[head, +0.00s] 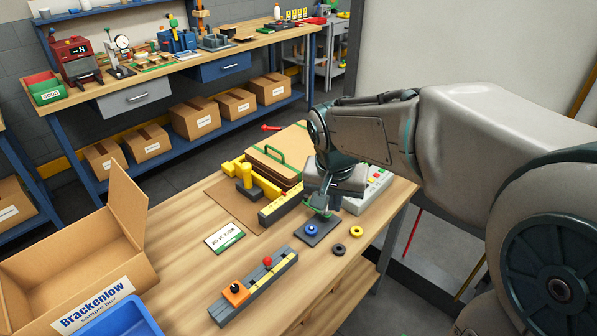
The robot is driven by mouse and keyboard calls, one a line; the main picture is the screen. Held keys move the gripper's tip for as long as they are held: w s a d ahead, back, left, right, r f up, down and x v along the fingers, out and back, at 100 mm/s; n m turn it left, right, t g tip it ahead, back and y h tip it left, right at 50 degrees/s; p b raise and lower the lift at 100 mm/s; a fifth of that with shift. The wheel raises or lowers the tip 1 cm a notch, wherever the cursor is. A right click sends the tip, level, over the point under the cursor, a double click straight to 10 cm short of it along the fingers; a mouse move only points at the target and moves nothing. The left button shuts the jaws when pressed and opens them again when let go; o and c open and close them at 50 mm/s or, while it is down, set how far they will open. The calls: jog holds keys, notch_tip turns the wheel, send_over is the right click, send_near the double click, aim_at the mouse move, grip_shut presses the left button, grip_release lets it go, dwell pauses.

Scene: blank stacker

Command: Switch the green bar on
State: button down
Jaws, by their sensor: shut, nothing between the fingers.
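A green bar (268,156), bent like a handle, shows on top of the tan stack (287,148) behind my gripper. I cannot tell from this view whether it is on or off. A pale control panel (372,188) with small green and red buttons lies right of my gripper, partly hidden by my arm. My gripper (321,209) points down, shut and empty, above the back of a dark pad (319,233) with a blue knob (311,229). Whether the fingertips touch anything is too small to tell.
A yellow clamp fixture (250,178) and a yellow-black block (283,206) stand left of my gripper. Black (338,249) and yellow (356,231) rings lie at right. A grey rail (254,287) with orange and red knobs lies in front. An open carton (78,262) stands left.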

aim_at(305, 198)
jog(key=w+a+f+m+h, duration=0.1)
jog(key=w+a+f+m, duration=0.25)
jog(key=w+a, duration=0.7)
jog(key=x, duration=1)
jog(key=shift+w+d+f+p, duration=0.1)
jog(key=shift+w+d+p, duration=0.15)
jog(key=shift+w+p, duration=0.1)
jog(key=shift+w+d+p, duration=0.5)
jog(key=shift+w+d, duration=0.25)
jog(key=shift+w, duration=0.35)
jog(key=shift+w+d+f, duration=0.2)
jog(key=shift+w+d, duration=0.1)
jog(key=shift+w, duration=0.2)
jog(key=shift+w+d+f+b, duration=0.15)
jog(key=shift+w+b, duration=0.05)
jog(key=shift+b, duration=0.1)
jog(key=shift+w+d+m+b, duration=0.25)
jog(key=shift+w+m+b, duration=0.15)
jog(key=shift+m+b, duration=0.15)
jog(key=shift+d, duration=0.15)
jog(key=shift+s, duration=0.1)
